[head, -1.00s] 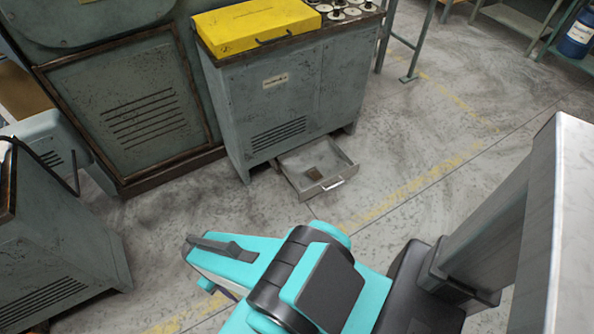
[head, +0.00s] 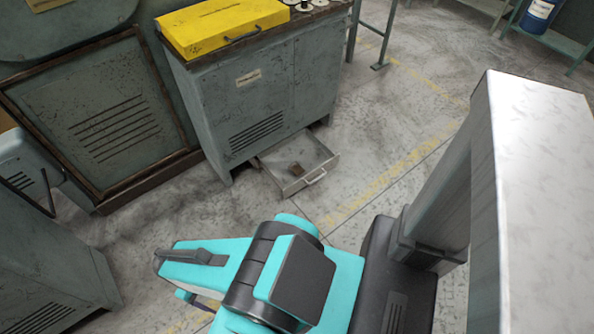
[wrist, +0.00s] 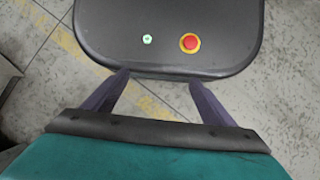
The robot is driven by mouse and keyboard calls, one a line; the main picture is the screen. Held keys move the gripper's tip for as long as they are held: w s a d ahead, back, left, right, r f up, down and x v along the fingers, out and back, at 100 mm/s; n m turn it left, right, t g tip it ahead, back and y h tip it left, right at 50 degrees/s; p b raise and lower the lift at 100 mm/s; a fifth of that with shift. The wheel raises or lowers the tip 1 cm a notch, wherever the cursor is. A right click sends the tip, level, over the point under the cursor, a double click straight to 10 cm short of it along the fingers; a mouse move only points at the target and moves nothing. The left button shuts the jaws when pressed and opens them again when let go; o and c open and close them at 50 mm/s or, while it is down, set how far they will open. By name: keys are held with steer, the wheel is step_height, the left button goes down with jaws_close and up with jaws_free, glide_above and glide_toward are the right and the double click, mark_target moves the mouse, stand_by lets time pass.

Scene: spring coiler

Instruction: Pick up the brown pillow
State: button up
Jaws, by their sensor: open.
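A small brown object (head: 297,168), which looks like the brown pillow, lies in a shallow grey drawer (head: 317,180). The drawer is pulled out low at the foot of the grey cabinet, just above the floor. The object is too small to make out in detail. My gripper (wrist: 160,79) shows in the wrist view with its two purple fingers spread and nothing between them. It points down over my own dark base, well apart from the drawer. In the head view my arm covers most of the gripper. The pillow is not in the wrist view.
The grey cabinet (head: 285,85) stands behind the drawer with a yellow box (head: 220,25) on top. Another grey cabinet (head: 45,255) stands at the lower left. A blue drum (head: 538,12) is on a shelf at the far right. The floor (head: 395,125) right of the drawer is clear.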

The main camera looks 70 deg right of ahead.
steer(key=w+d+f+m+t+h+b, duration=0.1)
steer(key=w+d+f+m+b, duration=0.3)
steer(key=d, duration=0.3)
steer(key=w+d+f+m+h+b, duration=0.1)
steer(key=w+d+f+m+b, duration=0.1)
steer(key=w+d+f+b, duration=0.4)
steer(key=m+g+h+b, duration=0.2)
steer(key=m+h+b, duration=0.6)
steer(key=m+b, duration=1.05)
glide_toward(295, 168)
steer(key=shift+w+a+r+n+b, duration=0.25)
steer(key=shift+w+a, duration=0.1)
steer(key=shift+a, duration=0.1)
steer(key=shift+w+a+r+n+b, duration=0.15)
steer(key=shift+w+a+r, duration=0.1)
steer(key=shift+w+a, duration=0.2)
steer(key=shift+s+d+r, duration=0.1)
steer(key=b+x, duration=0.2)
steer(key=x, duration=0.5)
steer(key=shift+s+d, duration=0.2)
steer(key=shift+d, duration=0.05)
steer(key=shift+s+d+f, duration=0.25)
steer(key=shift+d+f, duration=0.05)
steer(key=shift+f, duration=0.05)
